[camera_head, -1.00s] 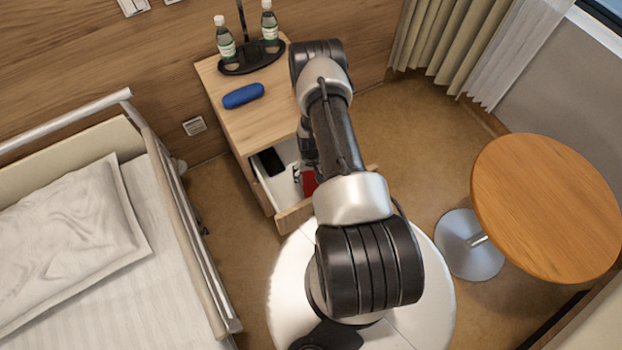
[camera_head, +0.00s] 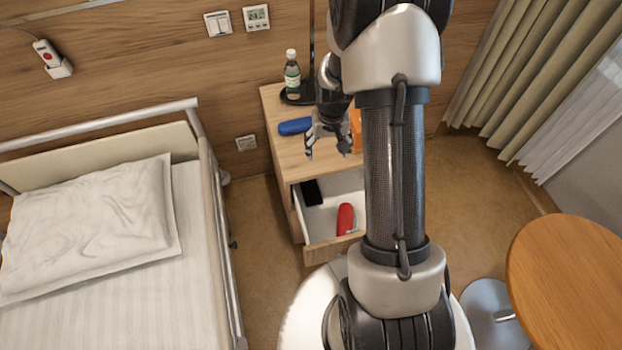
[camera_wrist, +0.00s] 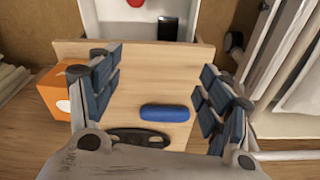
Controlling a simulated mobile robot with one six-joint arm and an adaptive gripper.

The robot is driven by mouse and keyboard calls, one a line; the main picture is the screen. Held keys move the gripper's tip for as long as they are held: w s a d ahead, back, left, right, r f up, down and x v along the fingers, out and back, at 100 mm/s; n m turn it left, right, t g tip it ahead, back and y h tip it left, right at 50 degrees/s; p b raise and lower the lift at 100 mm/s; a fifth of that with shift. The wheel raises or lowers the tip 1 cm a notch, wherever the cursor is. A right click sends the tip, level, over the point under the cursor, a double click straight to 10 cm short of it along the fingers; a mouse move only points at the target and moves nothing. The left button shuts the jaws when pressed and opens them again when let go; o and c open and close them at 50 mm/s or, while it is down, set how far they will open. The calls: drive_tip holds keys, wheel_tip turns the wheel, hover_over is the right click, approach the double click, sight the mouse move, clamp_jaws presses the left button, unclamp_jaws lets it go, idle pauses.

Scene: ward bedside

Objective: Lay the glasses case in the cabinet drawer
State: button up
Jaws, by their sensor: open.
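A long, rounded blue case (camera_head: 295,126) lies on the bedside cabinet's wooden top (camera_head: 290,158); it also shows in the wrist view (camera_wrist: 165,113). The cabinet drawer (camera_head: 318,222) is pulled out, and a red, elongated case-like object (camera_head: 346,218) lies inside it. I cannot tell for sure which of these two is the glasses case. My gripper (camera_head: 328,145) is open and empty above the cabinet top, with the blue case below in the wrist view between its spread fingers (camera_wrist: 158,95). My arm hides the drawer's right side.
A black phone-like object (camera_head: 311,192) lies in the drawer, left of the red object. A bottle (camera_head: 292,75) stands on a dark tray at the back of the cabinet. An orange box (camera_wrist: 58,90) stands at the cabinet's side edge. A bed (camera_head: 110,240) is at left, a round table (camera_head: 570,270) at right.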

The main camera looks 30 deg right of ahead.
drive_tip(key=s+a+r+n+t, duration=0.1)
drive_tip(key=s+a+r, duration=0.1)
drive_tip(key=a+r, duration=0.35)
drive_tip(key=s+a+r+n, duration=0.1)
drive_tip(key=s+a+r, duration=0.15)
drive_tip(key=r, duration=0.55)
drive_tip(key=s+a+r+t, duration=0.1)
drive_tip(key=s+a+r, duration=0.2)
drive_tip(key=r, duration=0.4)
drive_tip(key=s+a+r+n, duration=0.1)
drive_tip(key=s+a+r, duration=0.1)
drive_tip(key=s, duration=0.3)
drive_tip(key=s+a+r+n+t, duration=0.1)
drive_tip(key=s+a+r, duration=0.1)
drive_tip(key=s, duration=0.3)
drive_tip(key=s+a+r, duration=0.2)
drive_tip(key=s+a, duration=0.1)
drive_tip(key=s, duration=0.1)
drive_tip(key=shift+s+r+n+y, duration=0.3)
drive_tip(key=shift+s+r+n, duration=0.1)
